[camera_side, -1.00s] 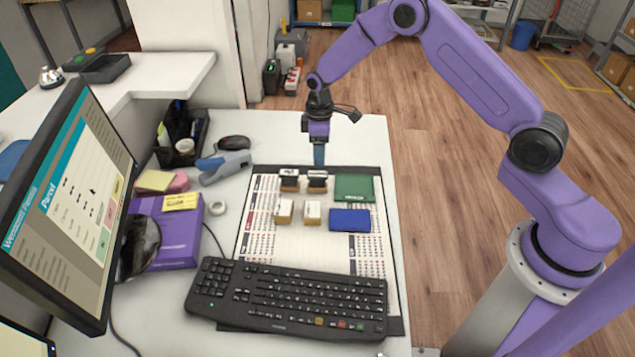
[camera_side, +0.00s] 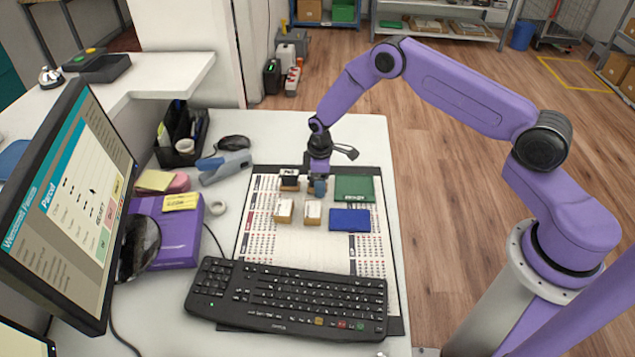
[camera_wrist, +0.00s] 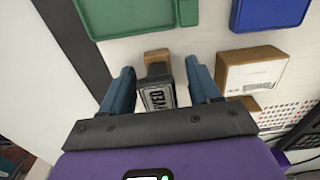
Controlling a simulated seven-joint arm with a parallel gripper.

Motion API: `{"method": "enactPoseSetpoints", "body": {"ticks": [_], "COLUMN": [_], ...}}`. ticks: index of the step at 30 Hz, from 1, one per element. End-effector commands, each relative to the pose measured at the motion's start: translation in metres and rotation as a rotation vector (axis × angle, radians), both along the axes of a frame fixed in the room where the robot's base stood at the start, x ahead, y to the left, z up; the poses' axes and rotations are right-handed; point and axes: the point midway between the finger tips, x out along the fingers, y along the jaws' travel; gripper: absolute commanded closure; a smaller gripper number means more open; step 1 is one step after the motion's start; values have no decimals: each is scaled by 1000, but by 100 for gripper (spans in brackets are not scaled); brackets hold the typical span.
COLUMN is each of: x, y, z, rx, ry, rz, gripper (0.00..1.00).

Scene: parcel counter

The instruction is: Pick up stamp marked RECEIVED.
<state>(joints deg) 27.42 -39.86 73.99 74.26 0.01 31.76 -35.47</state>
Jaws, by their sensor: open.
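My gripper (camera_side: 319,188) is low over the back right stamp on the desk mat, covering most of it in the side view. In the wrist view my gripper (camera_wrist: 160,66) is open, with one blue finger on each side of a stamp (camera_wrist: 157,82), apart from it. That stamp has a brown block and a dark top with a white label; letters like "VED" show, the rest is hidden. The other stamps are at back left (camera_side: 289,183), front left (camera_side: 283,211) and front right (camera_side: 312,212); their labels are too small to read.
A green pad (camera_side: 354,188) lies right of my gripper, with a blue pad (camera_side: 350,220) in front of it. A black keyboard (camera_side: 290,298) covers the mat's near end. A stapler-like tool (camera_side: 227,168) lies left of the mat (camera_side: 275,253).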

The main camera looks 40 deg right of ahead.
Motion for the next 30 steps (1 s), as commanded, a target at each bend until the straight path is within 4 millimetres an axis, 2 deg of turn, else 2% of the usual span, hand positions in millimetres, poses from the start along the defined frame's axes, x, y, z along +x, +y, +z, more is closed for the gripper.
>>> {"method": "enactPoseSetpoints", "body": {"ticks": [7, 12, 23, 30], "x": [0, 0, 0, 1], "y": [0, 0, 0, 1], "z": [-1, -1, 1, 19], "rx": [0, 1, 1, 0], "ry": [-1, -1, -1, -3], "rz": [0, 0, 0, 1], "gripper": [38, 94, 94, 94]}}
